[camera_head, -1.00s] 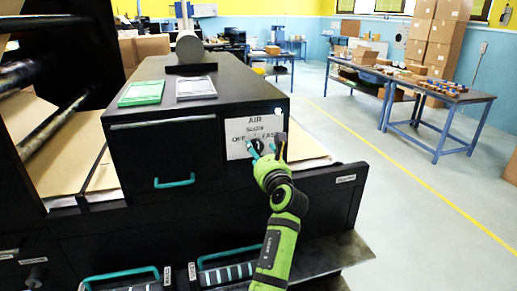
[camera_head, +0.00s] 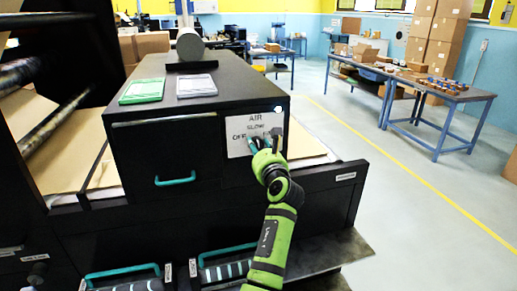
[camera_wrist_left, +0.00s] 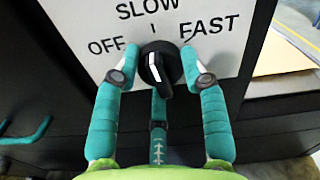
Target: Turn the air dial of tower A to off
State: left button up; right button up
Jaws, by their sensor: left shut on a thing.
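The air dial (camera_wrist_left: 165,70) is a black round knob with a white line on a white label plate (camera_head: 238,127) reading AIR, SLOW, OFF and FAST. In the left wrist view its white line slants up and a little left, on the OFF side of the middle. My left gripper (camera_head: 265,143) has its teal fingers around the dial, with two fingertips at its sides and a third finger below; it also shows in the left wrist view (camera_wrist_left: 160,72). In the head view the fingers hide most of the dial. My right gripper is out of view.
The plate is on the front of a black cabinet (camera_head: 165,135) with a teal handle (camera_head: 175,181) to the left. A green-framed card (camera_head: 142,91) and a grey one (camera_head: 197,86) lie on top. A dark ledge (camera_head: 335,262) juts out below.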

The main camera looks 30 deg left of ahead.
pick_arm(q)
jog(key=shift+f, duration=0.15)
jog(key=shift+n, duration=1.2)
jog(key=n+b, duration=0.1)
jog(key=n, duration=0.1)
jog(key=shift+n, duration=0.3)
jog(key=n+b, duration=0.1)
jog(key=n, duration=0.3)
jog(key=shift+d+b, duration=0.1)
jog(key=shift+b, duration=0.3)
jog(key=shift+n+b, duration=0.45)
jog(key=shift+n, duration=1.05)
